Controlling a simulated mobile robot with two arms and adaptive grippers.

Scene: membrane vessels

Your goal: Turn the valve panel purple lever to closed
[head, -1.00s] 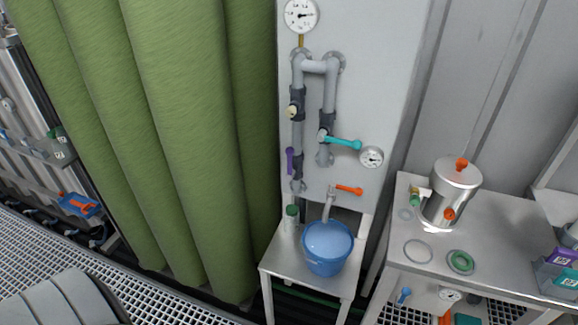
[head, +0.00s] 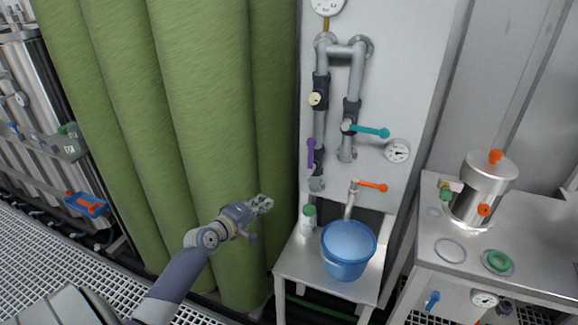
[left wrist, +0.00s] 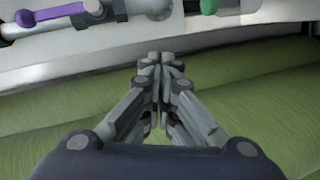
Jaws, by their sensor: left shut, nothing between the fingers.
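The purple lever (head: 311,153) is on the left pipe of the white valve panel (head: 420,60), low on the panel. It hangs roughly vertical, along the pipe. It also shows at the top left of the left wrist view (left wrist: 50,16), lying across that picture. My left gripper (head: 264,203) is in front of the green curtain, to the left of and below the lever, apart from it. In the left wrist view its fingers (left wrist: 162,62) are together and empty. My right gripper is not in view.
A teal lever (head: 370,131) and an orange lever (head: 372,186) sit right of the purple one. Below stands a small table (head: 300,262) with a blue bucket (head: 348,250) and a green-capped bottle (head: 307,220). The green curtain (head: 200,90) fills the left.

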